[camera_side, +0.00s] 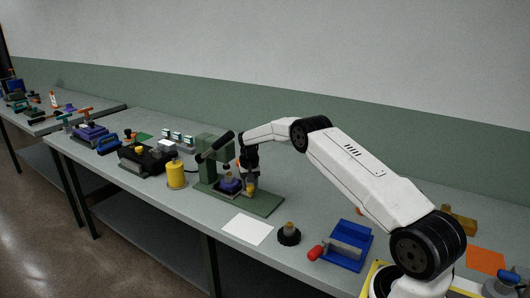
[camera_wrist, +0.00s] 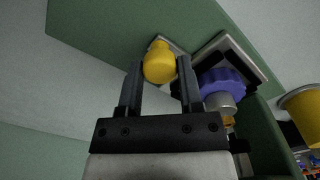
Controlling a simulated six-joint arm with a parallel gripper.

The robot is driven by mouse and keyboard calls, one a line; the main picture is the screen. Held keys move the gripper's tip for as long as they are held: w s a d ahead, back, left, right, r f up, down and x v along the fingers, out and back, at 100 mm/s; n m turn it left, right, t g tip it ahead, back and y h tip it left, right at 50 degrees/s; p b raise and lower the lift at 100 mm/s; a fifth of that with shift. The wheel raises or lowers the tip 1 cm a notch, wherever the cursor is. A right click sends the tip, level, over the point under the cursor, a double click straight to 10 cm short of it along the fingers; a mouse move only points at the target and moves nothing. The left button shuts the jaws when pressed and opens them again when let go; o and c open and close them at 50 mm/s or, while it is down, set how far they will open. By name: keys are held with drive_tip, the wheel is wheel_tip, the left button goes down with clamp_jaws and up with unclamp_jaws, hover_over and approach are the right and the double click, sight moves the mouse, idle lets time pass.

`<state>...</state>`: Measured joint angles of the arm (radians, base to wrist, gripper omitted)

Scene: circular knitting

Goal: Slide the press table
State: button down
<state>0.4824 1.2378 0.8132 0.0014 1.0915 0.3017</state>
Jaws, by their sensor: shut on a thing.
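My gripper (camera_side: 250,172) points down over the green base of the press, just right of its column. In the wrist view my gripper (camera_wrist: 160,75) is shut on a yellow knob (camera_wrist: 159,62), one finger on each side. The knob (camera_side: 250,189) also shows in the side view, low over the base. Beside it is the press table (camera_wrist: 253,58), a dark-edged light plate, carrying a purple knurled part (camera_wrist: 222,82) with a metal piece. The purple part (camera_side: 229,185) sits under the press (camera_side: 207,160). My fingers partly hide the knob's link to the table.
A yellow cylinder (camera_side: 176,174) stands further left. The green base (camera_side: 263,206) is bare right of the knob.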

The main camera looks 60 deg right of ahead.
drive_tip(key=shift+w+d+r, duration=0.1)
drive_tip(key=shift+w+d, duration=0.05)
drive_tip(key=shift+w, duration=0.6)
drive_tip(key=shift+c, duration=1.2)
unclamp_jaws()
drive_tip(key=shift+r, duration=3.9)
drive_tip(key=shift+r, duration=0.1)
